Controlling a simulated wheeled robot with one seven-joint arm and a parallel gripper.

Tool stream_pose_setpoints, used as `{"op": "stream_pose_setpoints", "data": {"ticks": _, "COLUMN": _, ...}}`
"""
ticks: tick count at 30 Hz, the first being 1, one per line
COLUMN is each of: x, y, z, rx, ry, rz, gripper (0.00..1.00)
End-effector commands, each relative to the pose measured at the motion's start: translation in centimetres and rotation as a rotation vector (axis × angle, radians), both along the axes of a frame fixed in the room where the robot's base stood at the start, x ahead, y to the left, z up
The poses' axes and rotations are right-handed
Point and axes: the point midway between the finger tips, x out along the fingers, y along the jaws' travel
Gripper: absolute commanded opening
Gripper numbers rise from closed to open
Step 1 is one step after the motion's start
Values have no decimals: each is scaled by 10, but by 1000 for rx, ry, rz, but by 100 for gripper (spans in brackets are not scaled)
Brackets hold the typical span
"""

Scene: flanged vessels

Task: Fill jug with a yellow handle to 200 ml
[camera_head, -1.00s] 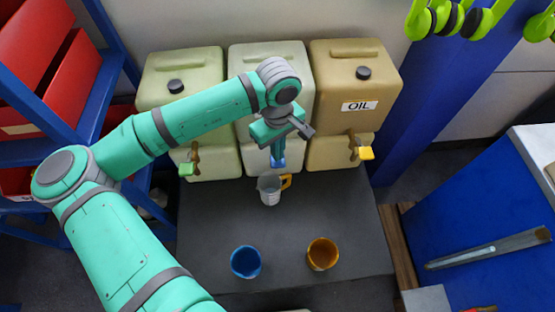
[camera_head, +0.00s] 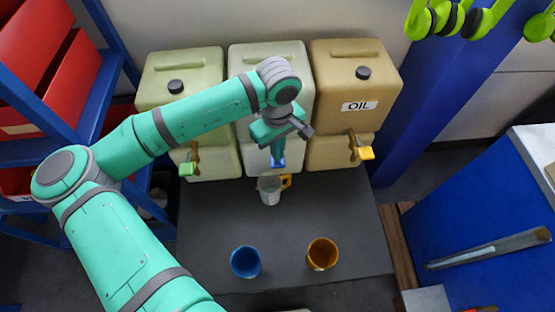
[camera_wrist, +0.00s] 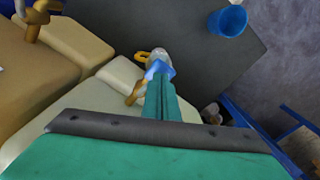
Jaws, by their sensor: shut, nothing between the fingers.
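The clear jug with a yellow handle (camera_head: 269,191) stands upright on the dark table, below the tap of the middle container. Its handle points right. In the wrist view, the jug (camera_wrist: 159,56) is partly hidden behind the blue tap lever (camera_wrist: 160,70). My gripper (camera_head: 277,150) is shut and empty, its fingertips pointing down at the blue tap lever (camera_head: 277,163). The fingers (camera_wrist: 160,92) appear to touch the lever or sit just above it. The liquid level in the jug cannot be read.
The left container (camera_head: 185,100) has a green tap lever (camera_head: 187,169). The right container (camera_head: 335,75), labelled OIL, has a yellow lever (camera_head: 366,153). A blue cup (camera_head: 246,262) and an orange cup (camera_head: 322,254) stand at the front of the table (camera_head: 210,215). The table's middle is clear.

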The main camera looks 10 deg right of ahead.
Motion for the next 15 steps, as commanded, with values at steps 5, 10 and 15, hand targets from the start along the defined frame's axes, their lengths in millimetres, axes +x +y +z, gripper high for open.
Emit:
{"op": "stream_pose_setpoints", "data": {"ticks": 5, "x": 0, "y": 0, "z": 0, "rx": 0, "ry": 0, "rz": 0, "gripper": 0}}
{"op": "stream_pose_setpoints", "data": {"ticks": 10, "x": 0, "y": 0, "z": 0, "rx": 0, "ry": 0, "rz": 0, "gripper": 0}}
{"op": "stream_pose_setpoints", "data": {"ticks": 15, "x": 0, "y": 0, "z": -3, "rx": 0, "ry": 0, "rz": 0, "gripper": 0}}
